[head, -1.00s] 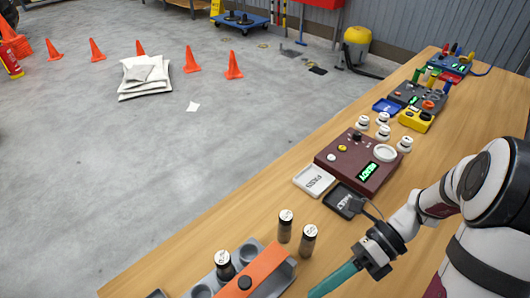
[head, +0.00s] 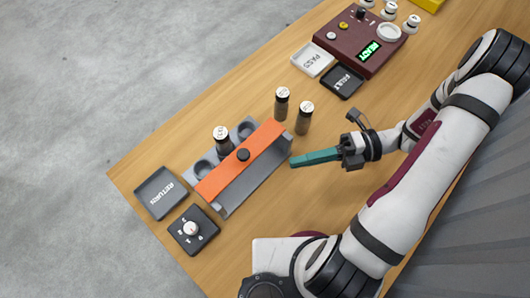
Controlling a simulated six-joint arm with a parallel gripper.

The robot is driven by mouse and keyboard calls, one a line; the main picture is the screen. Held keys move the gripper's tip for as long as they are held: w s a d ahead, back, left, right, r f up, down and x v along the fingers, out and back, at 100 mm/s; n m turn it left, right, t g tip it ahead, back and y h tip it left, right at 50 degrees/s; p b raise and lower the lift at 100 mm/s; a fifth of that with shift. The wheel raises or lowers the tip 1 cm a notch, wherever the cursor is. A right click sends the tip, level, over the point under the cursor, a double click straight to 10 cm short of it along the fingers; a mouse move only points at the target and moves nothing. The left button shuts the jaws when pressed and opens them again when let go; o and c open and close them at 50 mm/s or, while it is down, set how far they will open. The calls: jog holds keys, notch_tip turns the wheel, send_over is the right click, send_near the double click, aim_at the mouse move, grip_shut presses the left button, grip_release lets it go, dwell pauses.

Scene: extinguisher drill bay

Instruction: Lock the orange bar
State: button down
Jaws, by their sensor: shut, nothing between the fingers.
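The orange bar (head: 228,173) lies lengthwise along the grey holder (head: 258,185), with a black knob (head: 243,155) on its top near the middle. Behind the bar the holder shows round wells; a dark cylinder with a white cap (head: 221,139) stands in one of them. My gripper (head: 294,161) has long teal fingers that are shut and empty. In the picture its tips are just right of the holder's right end; I cannot tell whether they touch it.
Two capped cylinders (head: 281,103) (head: 305,118) stand close behind the holder's right end. A RETURN tray (head: 160,193) and a black dial box (head: 193,230) are at left. A maroon device (head: 360,42) reads READY, with PASS (head: 312,59) and black (head: 342,82) trays beside it. Bare table lies before the holder.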

aim_at(254, 153)
jog(key=w+a+f, duration=0.1)
jog(key=a, duration=0.7)
jog(key=shift+w+f, duration=0.15)
jog(key=shift+w, duration=0.15)
jog(key=shift+w+a, duration=1.1)
jog(key=d+r, duration=0.2)
jog(key=d, duration=1.1)
jog(key=shift+s, duration=0.4)
